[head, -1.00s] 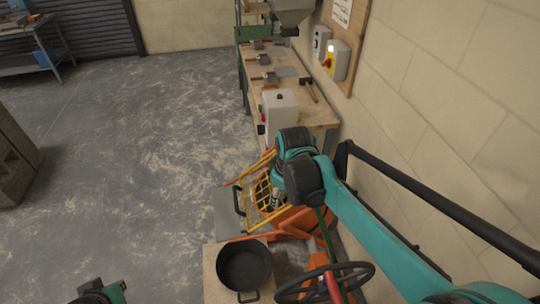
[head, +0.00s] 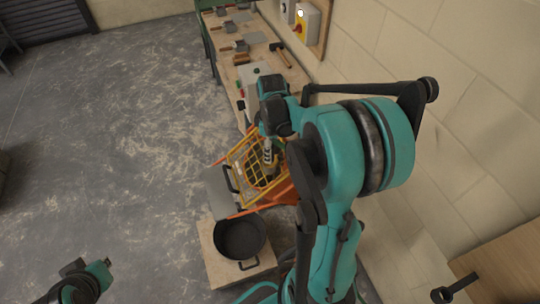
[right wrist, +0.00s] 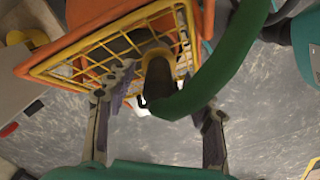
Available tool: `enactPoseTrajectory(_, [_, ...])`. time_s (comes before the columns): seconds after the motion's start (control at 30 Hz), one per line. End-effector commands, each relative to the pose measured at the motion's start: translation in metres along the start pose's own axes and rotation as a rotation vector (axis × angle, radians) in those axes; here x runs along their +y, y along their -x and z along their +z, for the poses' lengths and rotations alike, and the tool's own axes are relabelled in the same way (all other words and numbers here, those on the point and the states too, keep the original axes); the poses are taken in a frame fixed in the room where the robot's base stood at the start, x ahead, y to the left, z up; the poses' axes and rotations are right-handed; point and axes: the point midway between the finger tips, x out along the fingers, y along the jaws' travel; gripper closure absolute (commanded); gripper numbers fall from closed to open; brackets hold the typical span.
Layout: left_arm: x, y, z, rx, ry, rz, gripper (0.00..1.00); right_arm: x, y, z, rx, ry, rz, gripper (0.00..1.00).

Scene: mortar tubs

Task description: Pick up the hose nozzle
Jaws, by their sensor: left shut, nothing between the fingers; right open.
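The hose nozzle (right wrist: 157,78) appears as a dull brownish cylinder at the end of a thick green hose (right wrist: 215,75) in the right wrist view. It lies in front of the yellow grid (right wrist: 85,60) of the orange mixer. My right gripper (right wrist: 160,105) is open, with one finger on either side of the nozzle; I cannot tell whether they touch it. In the head view my right arm reaches down to the yellow grid (head: 240,160) and hides much of the hose. My left gripper (head: 90,268) is shut and empty at the lower left, away from the mixer.
A black tub (head: 240,238) stands on a wooden board (head: 215,265) in front of the mixer. A workbench (head: 225,70) with several trowels and tools runs along the block wall (head: 470,80) on the right.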

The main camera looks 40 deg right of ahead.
Motion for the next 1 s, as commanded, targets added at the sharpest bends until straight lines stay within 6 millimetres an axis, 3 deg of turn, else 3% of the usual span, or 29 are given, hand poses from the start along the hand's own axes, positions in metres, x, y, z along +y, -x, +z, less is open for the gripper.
enactPoseTrajectory(0.2, [0.000,-0.003,0.002,0.000,0.000,0.000,1.00,0.000,-0.030,0.000,0.001,0.000,0.000,0.47])
enactPoseTrajectory(0.47, [0.000,-0.003,0.002,0.000,0.000,0.000,1.00,-0.001,-0.033,0.000,0.001,0.000,0.000,0.47])
enactPoseTrajectory(0.7, [0.000,-0.003,0.002,0.000,0.000,0.000,1.00,-0.001,-0.033,0.000,0.001,0.000,0.001,1.00])
enactPoseTrajectory(1.0, [0.000,-0.003,0.002,0.000,0.000,0.000,1.00,0.000,-0.032,0.000,0.000,0.000,0.001,1.00])
